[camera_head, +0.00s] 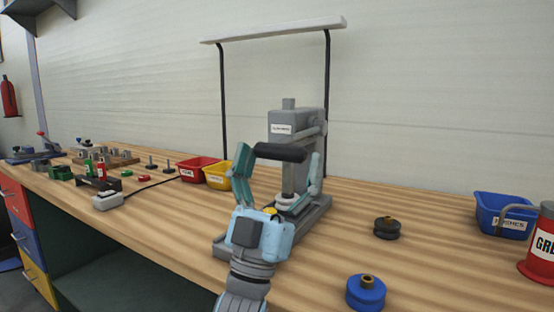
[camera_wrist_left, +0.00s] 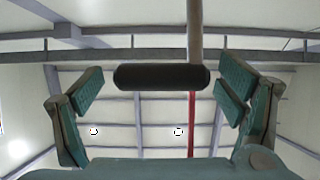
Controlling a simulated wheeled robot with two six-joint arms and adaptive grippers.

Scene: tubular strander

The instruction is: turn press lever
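The grey arbor press (camera_head: 297,122) stands on the wooden bench, on a grey base (camera_head: 232,245). Its lever ends in a black horizontal grip (camera_head: 281,152) in front of the press body. My left gripper (camera_head: 279,170) reaches up from below, with its teal fingers spread on either side of the grip. In the left wrist view the black grip (camera_wrist_left: 160,76) lies crosswise between the open fingertips, with clear gaps at both ends. A grey-brown lever rod (camera_wrist_left: 195,35) runs up from its right end. I see no finger touching the grip. My right gripper is not in view.
Red (camera_head: 197,170) and yellow (camera_head: 217,178) bins stand left of the press. A dark knobbed part (camera_head: 387,229), a blue one (camera_head: 366,293), a blue bin (camera_head: 503,214) and a red can (camera_head: 541,246) are on the right. A lamp frame (camera_head: 275,30) rises behind.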

